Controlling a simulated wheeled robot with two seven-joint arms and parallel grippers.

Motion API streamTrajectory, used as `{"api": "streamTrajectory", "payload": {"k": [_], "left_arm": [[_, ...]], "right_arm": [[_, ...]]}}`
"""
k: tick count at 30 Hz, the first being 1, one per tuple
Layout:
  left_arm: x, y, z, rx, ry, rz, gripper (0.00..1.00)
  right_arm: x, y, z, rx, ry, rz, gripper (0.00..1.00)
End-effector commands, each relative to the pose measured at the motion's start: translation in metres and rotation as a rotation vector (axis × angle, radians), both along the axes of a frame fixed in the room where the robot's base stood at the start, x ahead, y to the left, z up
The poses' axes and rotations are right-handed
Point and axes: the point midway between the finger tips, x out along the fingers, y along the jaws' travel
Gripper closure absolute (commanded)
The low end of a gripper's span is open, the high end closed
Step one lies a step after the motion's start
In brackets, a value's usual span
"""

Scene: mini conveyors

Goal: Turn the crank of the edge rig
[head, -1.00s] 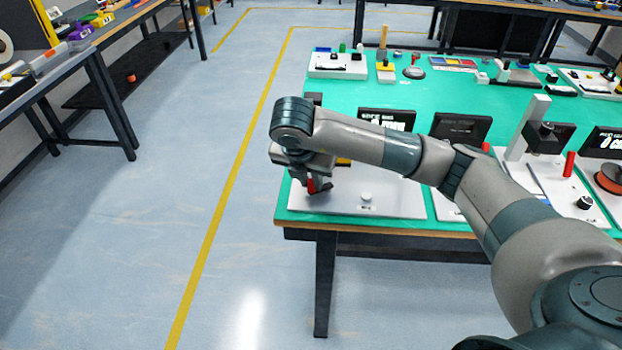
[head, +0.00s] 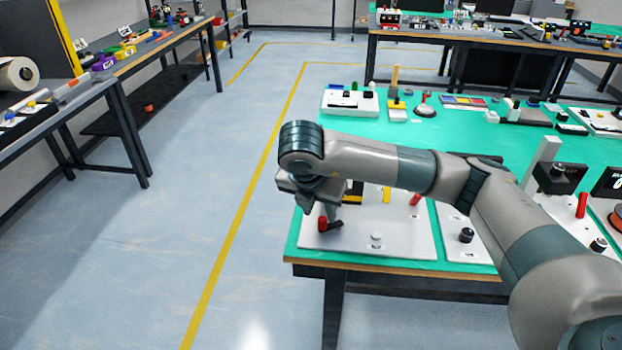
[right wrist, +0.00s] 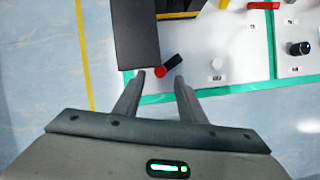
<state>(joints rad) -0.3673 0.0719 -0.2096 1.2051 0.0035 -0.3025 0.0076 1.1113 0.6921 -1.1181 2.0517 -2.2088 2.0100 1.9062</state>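The edge rig is a white base plate (head: 408,241) at the table's near left corner. Its crank has a short black arm (head: 334,226) and an upright red handle (head: 322,223). My right gripper (head: 318,208) points down just above the handle. In the right wrist view, its two fingers (right wrist: 160,76) are apart, with the red handle (right wrist: 160,72) in line with the gap at their tips. I cannot tell whether either finger touches it. The crank arm (right wrist: 173,61) points up and right there. My left gripper is out of view.
A white knob (head: 376,240) stands on the plate right of the crank. A tall black block (right wrist: 136,35) rises beside the crank in the right wrist view. More rigs line the green table (head: 450,132) to the right. Open floor (head: 130,270) lies left.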

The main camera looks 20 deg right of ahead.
Motion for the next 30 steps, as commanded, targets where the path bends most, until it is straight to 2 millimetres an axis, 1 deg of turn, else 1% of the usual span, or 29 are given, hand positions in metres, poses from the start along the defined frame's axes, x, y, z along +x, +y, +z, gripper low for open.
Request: {"api": "streamTrajectory", "payload": {"k": [1,8,18,24,30], "left_arm": [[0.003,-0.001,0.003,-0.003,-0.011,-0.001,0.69],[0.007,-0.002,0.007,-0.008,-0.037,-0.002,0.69],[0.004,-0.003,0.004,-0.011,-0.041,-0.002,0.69],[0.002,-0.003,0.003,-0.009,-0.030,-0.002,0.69],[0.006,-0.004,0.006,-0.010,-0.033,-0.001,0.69]], "right_arm": [[-0.001,0.002,0.010,-0.003,-0.005,0.002,0.63],[-0.010,0.011,0.040,-0.002,-0.004,0.002,0.63],[-0.023,0.025,0.084,-0.001,-0.005,0.002,0.63],[-0.030,0.031,0.104,-0.001,-0.002,0.000,0.63],[-0.033,0.035,0.116,0.000,-0.001,0.000,0.63]]}}
